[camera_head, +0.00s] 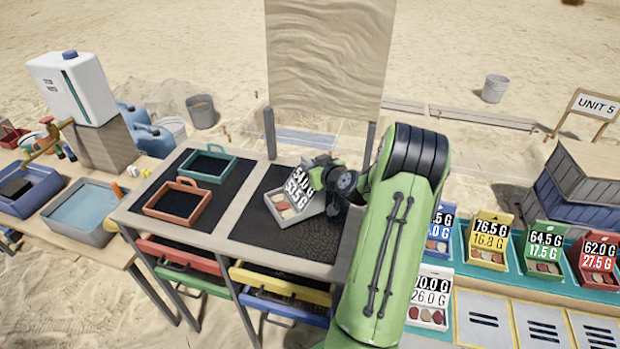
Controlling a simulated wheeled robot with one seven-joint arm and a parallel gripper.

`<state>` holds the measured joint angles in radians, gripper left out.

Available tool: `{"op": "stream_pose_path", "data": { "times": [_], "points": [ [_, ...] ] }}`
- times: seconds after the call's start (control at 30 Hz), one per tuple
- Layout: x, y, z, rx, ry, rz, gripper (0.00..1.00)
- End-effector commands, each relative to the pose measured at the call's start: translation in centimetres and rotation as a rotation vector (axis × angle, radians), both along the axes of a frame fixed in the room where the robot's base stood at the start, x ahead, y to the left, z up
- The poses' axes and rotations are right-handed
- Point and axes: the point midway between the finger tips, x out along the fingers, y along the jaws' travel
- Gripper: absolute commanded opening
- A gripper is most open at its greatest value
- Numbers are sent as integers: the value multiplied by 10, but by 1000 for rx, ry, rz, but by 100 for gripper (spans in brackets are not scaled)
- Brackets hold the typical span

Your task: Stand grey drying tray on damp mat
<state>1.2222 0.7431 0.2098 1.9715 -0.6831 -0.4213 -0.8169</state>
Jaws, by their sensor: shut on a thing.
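The grey drying tray (291,216), with a black-and-white weight card at its back and several reddish and pale sherds inside, is over the right-hand dark mat (322,240) of the bench. The tray looks slightly turned; I cannot tell whether its base touches the mat. My gripper (333,187) is shut on the tray at its card side, with the fingertips partly hidden. A second dark mat (222,195) lies in the left half of the bench top. The label of neither mat shows, so I cannot tell which is the damp one.
A teal-framed tray (208,178) and an orange-framed tray (172,215) stand on the left mat. Red, yellow and blue drawers hang below. A water basin (78,213) is at left. Several carded trays fill the right table (512,268). A tall board (322,60) rises behind.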

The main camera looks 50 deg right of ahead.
Motion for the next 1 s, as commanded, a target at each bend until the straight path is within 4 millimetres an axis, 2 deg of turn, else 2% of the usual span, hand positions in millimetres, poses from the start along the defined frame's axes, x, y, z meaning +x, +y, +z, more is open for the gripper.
{"op": "stream_pose_path", "data": {
  "times": [0.1,0.2,0.57,0.6,0.73,1.0],
  "points": [
    [0,0,-21,5,-1,0,0],
    [0,0,-31,1,-2,-1,0],
    [0,0,-34,-1,-2,0,0],
    [0,0,-35,-1,1,0,26],
    [0,0,-34,1,1,1,45],
    [0,0,-33,1,1,1,47]
  ]
}}
